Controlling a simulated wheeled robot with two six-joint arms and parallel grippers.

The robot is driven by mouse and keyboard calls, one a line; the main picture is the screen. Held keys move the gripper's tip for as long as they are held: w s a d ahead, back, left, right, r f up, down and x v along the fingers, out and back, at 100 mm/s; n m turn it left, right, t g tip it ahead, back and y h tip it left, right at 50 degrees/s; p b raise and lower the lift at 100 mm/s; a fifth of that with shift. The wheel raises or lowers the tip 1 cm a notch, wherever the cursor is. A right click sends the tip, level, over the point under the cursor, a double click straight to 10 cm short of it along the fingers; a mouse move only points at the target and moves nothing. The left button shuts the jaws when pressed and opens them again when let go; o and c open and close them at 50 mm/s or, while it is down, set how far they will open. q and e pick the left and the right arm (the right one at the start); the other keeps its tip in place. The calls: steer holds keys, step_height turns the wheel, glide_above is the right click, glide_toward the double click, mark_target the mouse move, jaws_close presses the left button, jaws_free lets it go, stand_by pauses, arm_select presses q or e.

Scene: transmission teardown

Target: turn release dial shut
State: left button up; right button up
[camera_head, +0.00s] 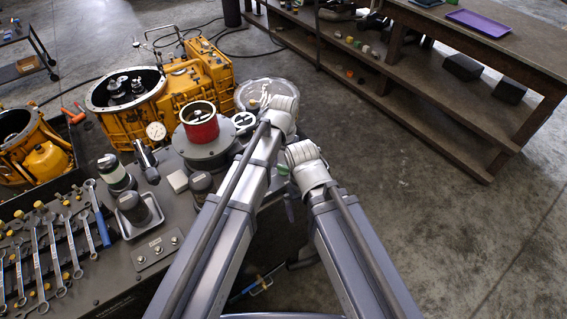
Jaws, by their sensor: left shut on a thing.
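My left arm (233,205) reaches up from the bottom of the head view to a white joint (281,107) beside the bench. My left gripper is largely hidden behind this arm. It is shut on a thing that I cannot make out. My right arm (345,235) stands to the right and ends at a white joint (303,154); its gripper does not show. I cannot pick out the release dial for certain. A red cylinder (199,128) stands on a round grey fixture (207,153), left of my left arm.
Yellow transmission housings (130,110) stand at the back left. A round gauge (156,131), a small metal tray (139,222) and several wrenches (55,255) are on the bench. A clear dish (267,90) lies behind my left arm. The floor (430,220) on the right is free, up to a wooden shelf table (450,110).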

mark_target(284, 166)
arm_select(q)
steer(key=m, duration=0.5)
steer(key=shift+m, duration=0.7)
steer(key=o, duration=1.4)
steer(key=shift+c, duration=0.2)
steer(key=shift+r, duration=0.1)
step_height(284, 166, up, 8)
steer(key=p, duration=0.8)
steer(key=shift+f, duration=0.3)
